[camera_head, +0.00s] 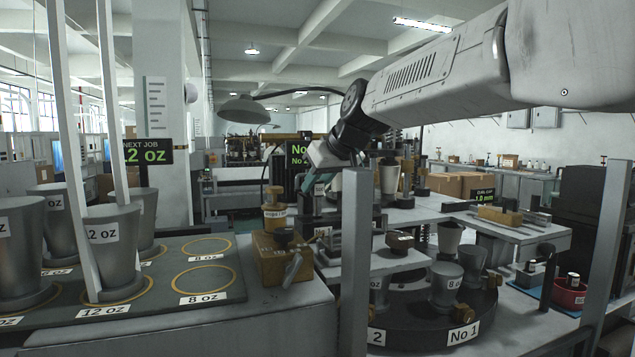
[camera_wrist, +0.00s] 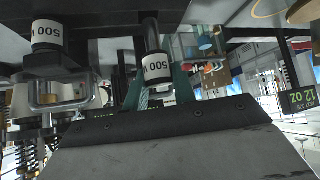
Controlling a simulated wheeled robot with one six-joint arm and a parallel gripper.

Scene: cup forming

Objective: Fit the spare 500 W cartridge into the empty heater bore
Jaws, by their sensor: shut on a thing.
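My gripper (camera_wrist: 158,90) is shut on a dark cartridge with a white 500 W label (camera_wrist: 157,67); its teal fingers show on both sides of it. The cartridge's far end reaches up to a dark block (camera_wrist: 115,22); I cannot tell whether it is in a bore. A second 500 W cartridge (camera_wrist: 47,38) sits to the left, at the same dark structure. In the head view my gripper (camera_head: 327,168) points down over the station behind the grey post, with a white label (camera_head: 319,190) by it. The empty bore itself is not visible.
A grey post (camera_head: 355,265) stands in front of the station. A dark turntable (camera_head: 415,325) with cups and a No 1 label is below. Large 12 oz cup forms (camera_head: 115,250) stand at left. A red bowl (camera_head: 569,294) lies on a blue mat at right.

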